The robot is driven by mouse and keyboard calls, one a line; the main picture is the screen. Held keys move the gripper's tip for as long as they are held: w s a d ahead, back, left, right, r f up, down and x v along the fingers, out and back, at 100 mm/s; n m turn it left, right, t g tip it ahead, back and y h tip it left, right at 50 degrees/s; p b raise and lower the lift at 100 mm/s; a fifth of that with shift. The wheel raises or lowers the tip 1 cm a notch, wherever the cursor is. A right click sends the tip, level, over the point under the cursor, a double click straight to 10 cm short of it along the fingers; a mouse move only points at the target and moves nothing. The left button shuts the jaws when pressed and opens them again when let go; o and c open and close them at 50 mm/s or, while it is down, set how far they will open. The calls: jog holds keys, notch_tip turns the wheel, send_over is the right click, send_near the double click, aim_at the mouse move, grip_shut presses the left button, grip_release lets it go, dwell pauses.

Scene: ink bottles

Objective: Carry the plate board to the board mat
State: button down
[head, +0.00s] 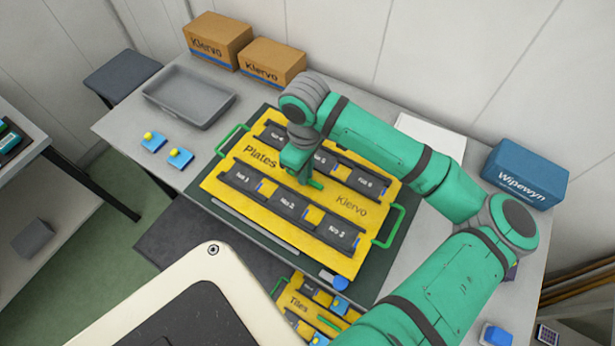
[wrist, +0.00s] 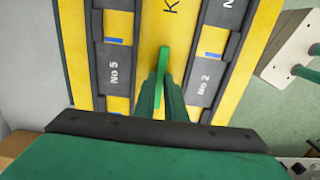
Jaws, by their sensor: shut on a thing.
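The plate board (head: 262,205) is a yellow board marked "Plates" and "Klervo", with two rows of dark numbered holders and green handles at its ends. It also shows in the wrist view (wrist: 180,35). My gripper (head: 303,176) is above its middle, shut on the board's green central grip (wrist: 163,75). The fingers hide part of the grip. A dark green mat (head: 392,262) shows around the board's edges on the table; it may be the board mat. I cannot tell whether the board touches it or is slightly raised.
A grey tray (head: 190,97), blue blocks with yellow knobs (head: 153,141) and two Klervo cartons (head: 218,40) stand at the left and back. A blue Wipewyn box (head: 525,175) stands at the right. A smaller yellow "Tiles" board (head: 298,304) is in front.

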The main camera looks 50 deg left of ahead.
jog(key=shift+w+f, duration=0.15)
jog(key=shift+w, duration=0.05)
jog(key=f, duration=0.3)
jog(key=shift+w+a, duration=0.1)
jog(key=shift+w, duration=0.2)
jog(key=shift+f, duration=0.35)
jog(key=shift+f, duration=0.2)
jog(key=c, duration=1.8)
grip_release()
jog(key=shift+r, duration=0.1)
notch_tip(320, 180, up, 12)
jog(key=shift+r, duration=0.15)
